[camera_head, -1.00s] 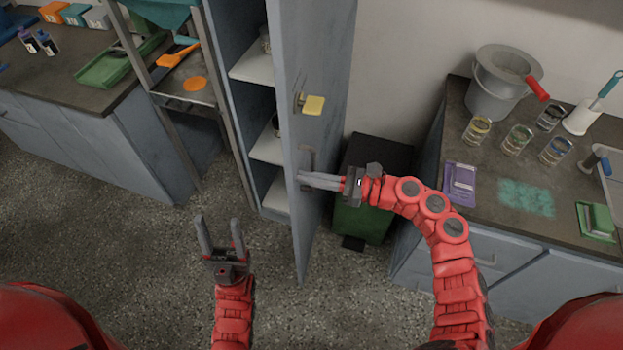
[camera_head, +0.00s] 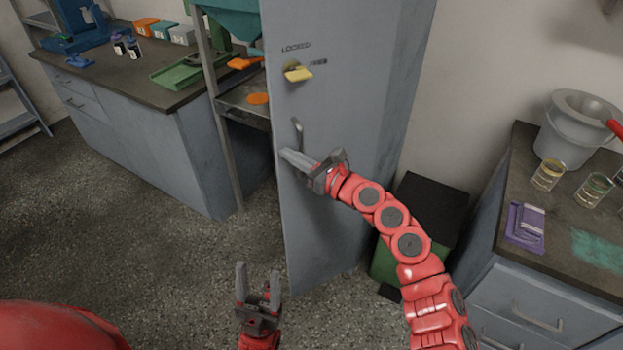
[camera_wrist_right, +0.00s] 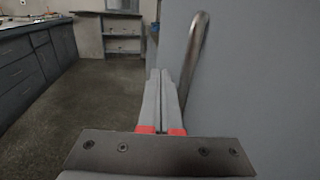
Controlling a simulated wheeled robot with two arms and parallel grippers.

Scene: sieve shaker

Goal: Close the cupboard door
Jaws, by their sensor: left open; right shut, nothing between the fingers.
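The grey cupboard door (camera_head: 345,120) shows its front face in the head view, and the shelves behind it are hidden. I cannot tell whether it is fully shut. A yellow latch knob (camera_head: 298,73) sits high on it, beside the words LOCKED and FREE. A metal bar handle (camera_head: 298,132) is below, near the door's left edge. My right gripper (camera_head: 284,154) is shut and empty, just below the handle at that edge. In the right wrist view its fingers (camera_wrist_right: 164,85) lie left of the handle (camera_wrist_right: 194,60), along the door face. My left gripper (camera_head: 259,274) is open and empty, low in front of the door.
A dark-topped bench (camera_head: 120,70) with bottles and a green tray stands at the left. A black and green bin (camera_head: 430,205) is right of the door. Another bench (camera_head: 500,200) with a bucket and jars is at the right. Floor (camera_head: 140,250) at the left is clear.

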